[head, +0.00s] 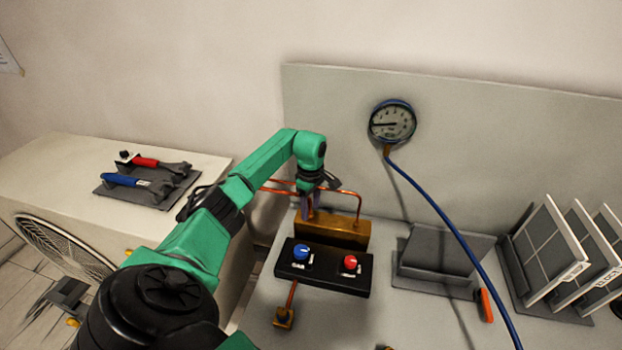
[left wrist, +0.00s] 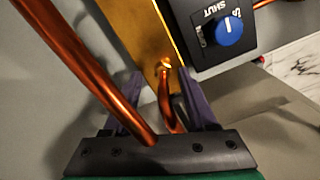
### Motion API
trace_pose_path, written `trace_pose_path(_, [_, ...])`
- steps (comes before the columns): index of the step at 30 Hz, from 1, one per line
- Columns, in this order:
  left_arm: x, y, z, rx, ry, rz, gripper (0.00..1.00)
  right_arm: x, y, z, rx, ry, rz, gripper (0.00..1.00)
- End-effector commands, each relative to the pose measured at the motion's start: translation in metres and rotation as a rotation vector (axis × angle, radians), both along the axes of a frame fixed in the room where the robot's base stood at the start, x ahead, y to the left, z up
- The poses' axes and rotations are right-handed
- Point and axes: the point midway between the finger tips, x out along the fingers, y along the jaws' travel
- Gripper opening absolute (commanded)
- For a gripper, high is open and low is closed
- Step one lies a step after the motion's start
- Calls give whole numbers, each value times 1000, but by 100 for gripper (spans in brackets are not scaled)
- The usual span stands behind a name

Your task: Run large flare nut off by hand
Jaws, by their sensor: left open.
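My left gripper (head: 310,208) is open and points down at the brass block (head: 345,233) behind the black valve panel. In the left wrist view its two purple fingers (left wrist: 161,90) stand apart on either side of a short copper tube (left wrist: 165,98) beside the brass block (left wrist: 135,22). A thicker copper pipe (left wrist: 100,85) crosses close to the camera and hides part of the left finger. I cannot clearly make out the large flare nut; the fingers and pipe may cover it. My right gripper is not in view.
The black panel (head: 323,268) carries a blue knob (head: 301,251) and a red knob (head: 350,262). A gauge (head: 392,122) hangs on the backboard with a blue hose (head: 450,222). Wrenches lie on a dark tray (head: 112,190) at left. A grey stand (head: 445,252) and panel rack (head: 545,303) occupy the right.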

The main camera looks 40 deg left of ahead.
Motion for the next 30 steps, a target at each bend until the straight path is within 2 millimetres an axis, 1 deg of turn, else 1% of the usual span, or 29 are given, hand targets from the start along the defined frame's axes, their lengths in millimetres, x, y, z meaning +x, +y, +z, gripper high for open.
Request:
trace_pose_path(1, [0,-1,-4,-2,0,0,57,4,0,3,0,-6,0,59])
trace_pose_path(4, [0,0,-9,-1,-1,-1,57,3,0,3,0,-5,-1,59])
trace_pose_path(9, [0,0,-10,0,-1,-1,57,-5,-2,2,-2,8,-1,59])
trace_pose_path(10, [0,0,-9,0,-1,-1,54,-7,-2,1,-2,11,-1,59])
trace_pose_path(11, [0,0,-9,0,-1,-1,42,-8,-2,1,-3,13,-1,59])
trace_pose_path(12, [0,0,-9,0,-1,-1,27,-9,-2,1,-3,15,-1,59])
trace_pose_path(14, [0,0,-9,0,-1,0,4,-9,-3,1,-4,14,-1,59])
trace_pose_path(15, [0,0,-9,0,-1,-1,0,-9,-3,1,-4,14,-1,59])
trace_pose_path(23, [0,0,-9,0,-2,10,0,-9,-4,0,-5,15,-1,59])
trace_pose_path(30, [0,0,-11,1,-1,87,0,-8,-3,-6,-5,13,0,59])
